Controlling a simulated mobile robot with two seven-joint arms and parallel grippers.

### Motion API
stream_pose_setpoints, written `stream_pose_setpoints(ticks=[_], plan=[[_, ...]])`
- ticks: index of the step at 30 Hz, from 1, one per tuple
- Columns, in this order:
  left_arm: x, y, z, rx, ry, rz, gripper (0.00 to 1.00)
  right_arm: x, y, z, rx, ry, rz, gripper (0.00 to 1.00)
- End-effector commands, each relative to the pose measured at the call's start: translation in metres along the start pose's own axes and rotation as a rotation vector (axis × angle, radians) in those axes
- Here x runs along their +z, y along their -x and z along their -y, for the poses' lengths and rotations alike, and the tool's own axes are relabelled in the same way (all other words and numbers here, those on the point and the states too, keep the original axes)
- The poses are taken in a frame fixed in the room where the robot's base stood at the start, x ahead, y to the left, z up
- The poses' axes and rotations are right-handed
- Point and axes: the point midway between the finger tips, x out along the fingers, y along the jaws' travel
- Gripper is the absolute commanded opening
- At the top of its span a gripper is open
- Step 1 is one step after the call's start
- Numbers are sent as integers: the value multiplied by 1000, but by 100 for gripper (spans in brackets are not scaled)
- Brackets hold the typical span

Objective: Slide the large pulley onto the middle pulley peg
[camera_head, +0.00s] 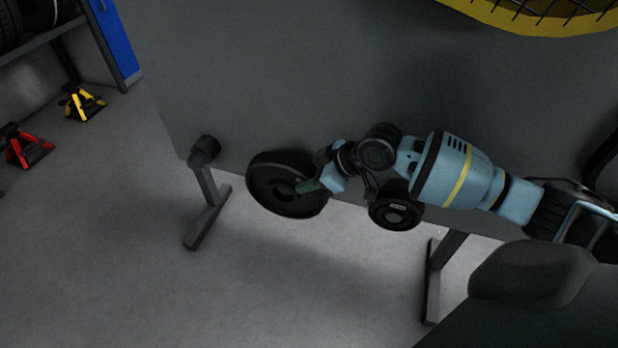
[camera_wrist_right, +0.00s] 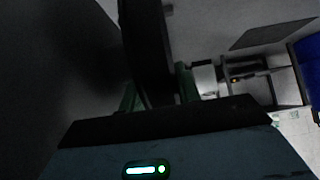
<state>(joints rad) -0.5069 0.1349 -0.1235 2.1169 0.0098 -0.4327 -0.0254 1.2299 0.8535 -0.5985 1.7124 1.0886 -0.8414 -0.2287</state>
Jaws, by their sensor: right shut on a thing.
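The large pulley (camera_head: 268,172) is a black disc with a hole in its middle, in front of the grey panel's lower edge. My right gripper (camera_head: 308,186) is shut on the pulley at its right side. In the right wrist view the pulley (camera_wrist_right: 145,40) stands edge-on between the green fingers of the right gripper (camera_wrist_right: 158,92). The middle pulley peg cannot be made out; the pulley and my arm cover part of the panel. My left gripper is not in view.
A large grey panel (camera_head: 300,75) stands on metal legs (camera_head: 209,215). A short dark cylinder (camera_head: 204,151) sticks out at its lower left corner. A yellow guard (camera_head: 535,20) is at upper right. Red (camera_head: 28,147) and yellow (camera_head: 84,103) jack stands are on the floor at left.

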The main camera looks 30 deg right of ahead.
Motion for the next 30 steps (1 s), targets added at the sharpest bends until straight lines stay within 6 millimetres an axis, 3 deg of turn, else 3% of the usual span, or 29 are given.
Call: stream_pose_setpoints(ticks=[19,30], plan=[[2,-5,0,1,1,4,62,-4,2,-18,4,1,-9,0],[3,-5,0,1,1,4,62,-4,2,-19,3,1,-10,0]])
